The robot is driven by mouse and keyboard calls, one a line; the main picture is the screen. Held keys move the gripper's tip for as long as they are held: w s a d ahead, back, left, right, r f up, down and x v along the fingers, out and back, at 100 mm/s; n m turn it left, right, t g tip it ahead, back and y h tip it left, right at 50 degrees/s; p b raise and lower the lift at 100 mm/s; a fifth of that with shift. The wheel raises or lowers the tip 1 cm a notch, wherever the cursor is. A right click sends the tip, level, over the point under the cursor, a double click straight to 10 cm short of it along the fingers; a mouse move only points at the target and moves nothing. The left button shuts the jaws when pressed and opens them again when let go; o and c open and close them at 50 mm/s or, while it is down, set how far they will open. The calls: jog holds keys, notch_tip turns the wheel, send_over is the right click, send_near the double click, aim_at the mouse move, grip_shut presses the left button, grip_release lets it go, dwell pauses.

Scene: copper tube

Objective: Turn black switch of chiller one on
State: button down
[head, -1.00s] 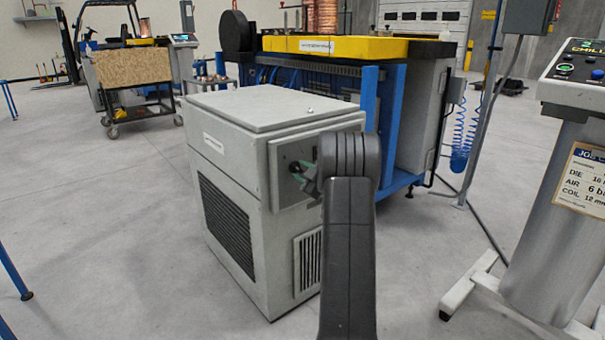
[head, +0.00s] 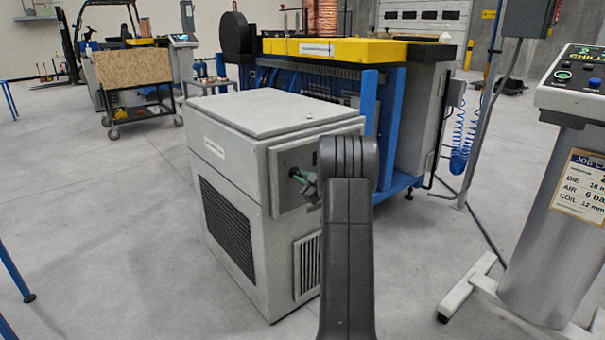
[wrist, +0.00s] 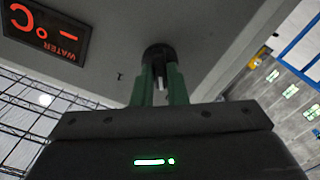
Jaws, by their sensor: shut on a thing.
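The chiller (head: 238,175) is a grey box cabinet in the middle of the head view, with a control panel at its upper right front. My gripper (head: 298,177) has green fingers and reaches that panel from the right. In the wrist view the green fingers (wrist: 160,84) are shut on the black switch (wrist: 158,55), a round knob on the grey panel with a light mark on it. A display (wrist: 46,31) with red figures and the word WATER shows beside it, upside down. My arm hides part of the panel in the head view.
A control stand (head: 545,200) with buttons and a job card stands at the right. A blue and yellow machine (head: 340,80) stands close behind the chiller. A cart (head: 135,85) is at the back left.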

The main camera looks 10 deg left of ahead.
jog(key=m+p, duration=0.6)
jog(key=m, duration=0.2)
jog(key=shift+r+p, duration=0.15)
jog(key=shift+p, duration=0.2)
jog(key=m+p, duration=0.2)
jog(key=m, duration=0.1)
jog(key=shift+m, duration=0.4)
jog(key=shift+d+f+m+p, duration=0.1)
jog(key=shift+f+m+p, duration=0.1)
jog(key=shift+m+p, duration=1.2)
jog(key=shift+m+b, duration=0.45)
jog(key=shift+m, duration=0.05)
jog(key=c, duration=1.4)
grip_release()
jog(key=shift+c, duration=0.2)
jog(key=shift+d, duration=0.1)
